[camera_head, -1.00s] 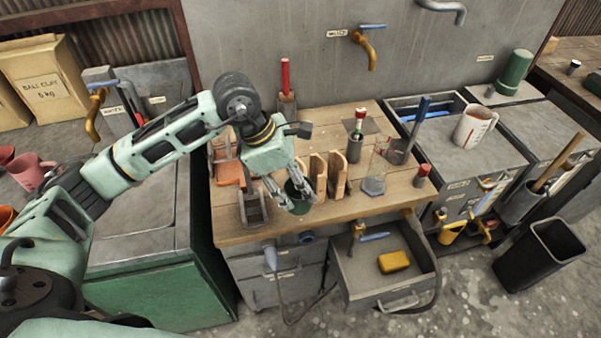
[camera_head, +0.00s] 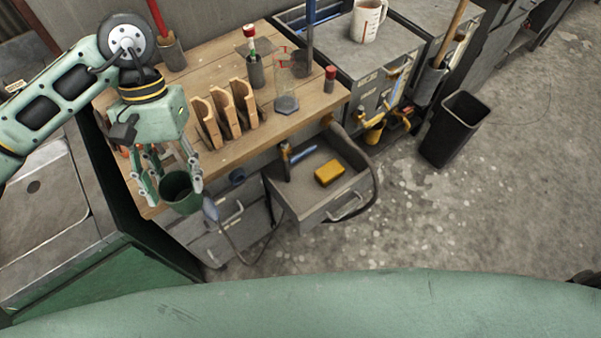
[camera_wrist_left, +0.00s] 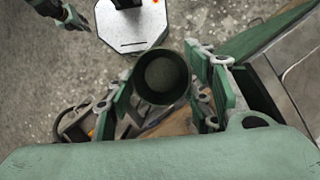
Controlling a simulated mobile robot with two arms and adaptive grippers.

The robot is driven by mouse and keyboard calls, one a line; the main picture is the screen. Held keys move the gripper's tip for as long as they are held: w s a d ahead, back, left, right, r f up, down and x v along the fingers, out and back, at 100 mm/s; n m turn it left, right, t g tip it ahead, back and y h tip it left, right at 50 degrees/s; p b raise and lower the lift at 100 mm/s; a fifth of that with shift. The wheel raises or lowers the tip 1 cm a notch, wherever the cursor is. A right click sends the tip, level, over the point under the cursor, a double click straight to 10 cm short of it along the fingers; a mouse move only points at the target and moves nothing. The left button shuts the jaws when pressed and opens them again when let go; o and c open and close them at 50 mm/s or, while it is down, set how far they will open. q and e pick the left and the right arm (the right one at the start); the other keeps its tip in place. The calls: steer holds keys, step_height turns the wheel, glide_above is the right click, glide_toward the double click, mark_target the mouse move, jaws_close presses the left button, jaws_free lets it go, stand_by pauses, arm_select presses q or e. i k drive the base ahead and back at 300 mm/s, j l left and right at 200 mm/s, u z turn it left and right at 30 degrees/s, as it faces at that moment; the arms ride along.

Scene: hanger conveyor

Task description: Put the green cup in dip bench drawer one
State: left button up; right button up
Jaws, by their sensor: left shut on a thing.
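The green cup (camera_head: 181,190) is held upright between the fingers of my left gripper (camera_head: 172,178), at the front left edge of the wooden bench top (camera_head: 290,128). In the left wrist view the cup (camera_wrist_left: 161,78) shows its dark open mouth, with finger pads on both sides. An open drawer (camera_head: 318,208) stands out from the bench front, to the right of the cup and lower. It holds a yellow block (camera_head: 328,173) and a blue-handled tool (camera_head: 300,155). My right gripper shows at the top left of the left wrist view (camera_wrist_left: 78,20); its jaw state is unclear.
Wooden slotted holders (camera_head: 225,108), a glass beaker (camera_head: 286,95) and a red-capped bottle (camera_head: 329,79) stand on the bench. A hose (camera_head: 245,235) hangs by the drawer. A black bin (camera_head: 455,128) stands on the floor at right. The floor before the drawer is clear.

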mark_target(299, 193)
steer(key=l+u, duration=0.9)
steer(key=l, duration=0.6)
steer(key=k+l+u, duration=0.15)
steer(key=l, duration=0.45)
steer(key=k+l, duration=0.1)
steer(key=l, duration=0.5)
steer(key=i+u, duration=0.05)
